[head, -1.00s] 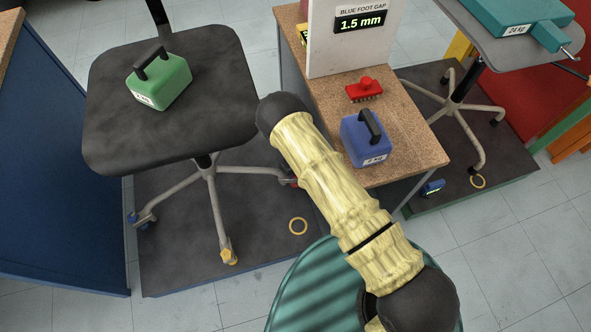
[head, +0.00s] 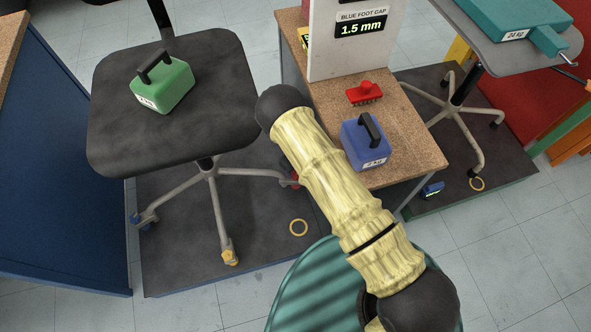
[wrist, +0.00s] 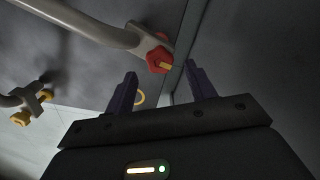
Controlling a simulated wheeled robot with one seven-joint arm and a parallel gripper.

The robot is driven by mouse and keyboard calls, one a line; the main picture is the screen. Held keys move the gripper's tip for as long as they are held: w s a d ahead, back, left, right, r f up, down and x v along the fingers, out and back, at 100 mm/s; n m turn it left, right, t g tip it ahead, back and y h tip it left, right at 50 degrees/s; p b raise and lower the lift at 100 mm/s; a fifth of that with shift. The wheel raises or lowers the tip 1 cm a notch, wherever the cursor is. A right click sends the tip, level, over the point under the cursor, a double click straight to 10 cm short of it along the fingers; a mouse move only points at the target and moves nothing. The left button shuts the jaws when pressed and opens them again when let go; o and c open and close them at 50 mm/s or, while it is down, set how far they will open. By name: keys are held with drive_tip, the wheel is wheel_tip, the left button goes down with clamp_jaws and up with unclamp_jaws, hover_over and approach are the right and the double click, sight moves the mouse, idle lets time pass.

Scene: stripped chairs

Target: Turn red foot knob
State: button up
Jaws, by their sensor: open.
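The red foot knob (wrist: 159,57) sits at the end of a grey chair leg in the wrist view, just beyond and between my fingertips. In the head view only a small part of the red knob (head: 295,178) shows beside my arm. My gripper (wrist: 160,88) is open, with two dark purple fingers apart and nothing between them. The knob appears ahead of the fingers rather than held; I cannot tell the exact distance. The black chair (head: 170,115) stands on a dark mat, with a green weight (head: 165,88) on its seat. My gripper is hidden in the head view.
A yellow foot (head: 230,257) and a blue foot (head: 137,219) end other chair legs. A cork-topped table (head: 412,150) to the right holds a blue weight (head: 358,148), a red brush (head: 364,94) and a display reading 1.5 mm (head: 361,28).

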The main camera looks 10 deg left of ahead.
wheel_tip(320, 180, up, 14)
drive_tip(key=p, duration=0.4)
idle(0.5)
